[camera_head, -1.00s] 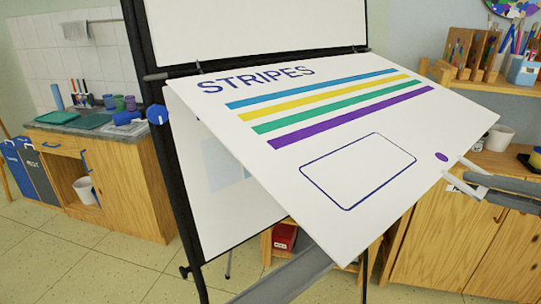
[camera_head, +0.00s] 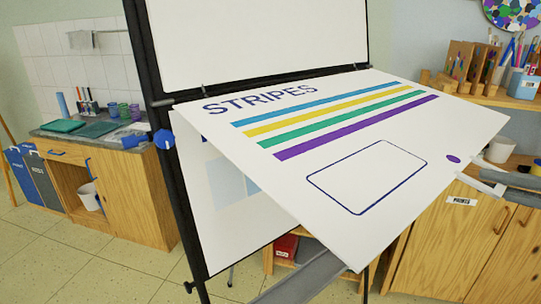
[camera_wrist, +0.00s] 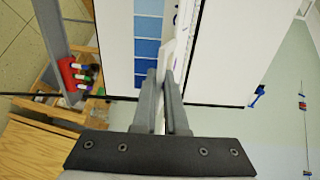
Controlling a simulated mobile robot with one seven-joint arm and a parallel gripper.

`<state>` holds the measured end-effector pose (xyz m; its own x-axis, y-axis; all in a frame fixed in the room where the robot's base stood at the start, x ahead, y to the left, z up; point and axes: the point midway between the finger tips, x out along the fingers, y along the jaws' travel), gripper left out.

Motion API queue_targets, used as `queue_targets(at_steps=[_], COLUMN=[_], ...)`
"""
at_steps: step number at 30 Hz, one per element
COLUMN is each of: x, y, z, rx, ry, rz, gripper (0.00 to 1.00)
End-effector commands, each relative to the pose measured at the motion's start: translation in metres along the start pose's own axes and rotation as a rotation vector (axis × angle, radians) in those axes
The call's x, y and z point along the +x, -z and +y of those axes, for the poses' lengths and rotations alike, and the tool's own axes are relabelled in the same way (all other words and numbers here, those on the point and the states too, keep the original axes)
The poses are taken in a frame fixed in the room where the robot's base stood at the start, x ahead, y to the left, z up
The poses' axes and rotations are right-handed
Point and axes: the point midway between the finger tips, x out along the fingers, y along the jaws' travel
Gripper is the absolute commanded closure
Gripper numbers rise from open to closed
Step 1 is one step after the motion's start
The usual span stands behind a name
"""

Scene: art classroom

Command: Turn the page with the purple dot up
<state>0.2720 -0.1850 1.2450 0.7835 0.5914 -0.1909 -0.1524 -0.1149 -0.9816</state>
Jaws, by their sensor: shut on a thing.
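My gripper (camera_head: 470,176) is shut on the page's edge beside the dot. In the wrist view the page shows nearly edge-on between my fingers (camera_wrist: 165,88). Behind it, another sheet with blue squares (camera_head: 225,182) is partly visible; the wrist view shows its blue squares (camera_wrist: 147,45) in a column.
A white panel (camera_head: 260,40) stands above the page on the easel. A blue knob (camera_head: 164,139) is on the easel's left post. A wooden cabinet (camera_head: 445,250) and shelf (camera_head: 500,98) with brushes are at the right. A sink counter (camera_head: 100,138) is at the left.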

Motion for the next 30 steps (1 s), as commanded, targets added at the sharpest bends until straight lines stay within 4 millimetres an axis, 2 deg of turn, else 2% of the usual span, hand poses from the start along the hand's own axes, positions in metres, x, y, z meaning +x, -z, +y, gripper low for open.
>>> queue_targets(at_steps=[30], x=[-0.018], y=[-0.001], z=[-0.086], rx=[-0.001], ry=[0.000], rz=[-0.002], gripper=[1.00])
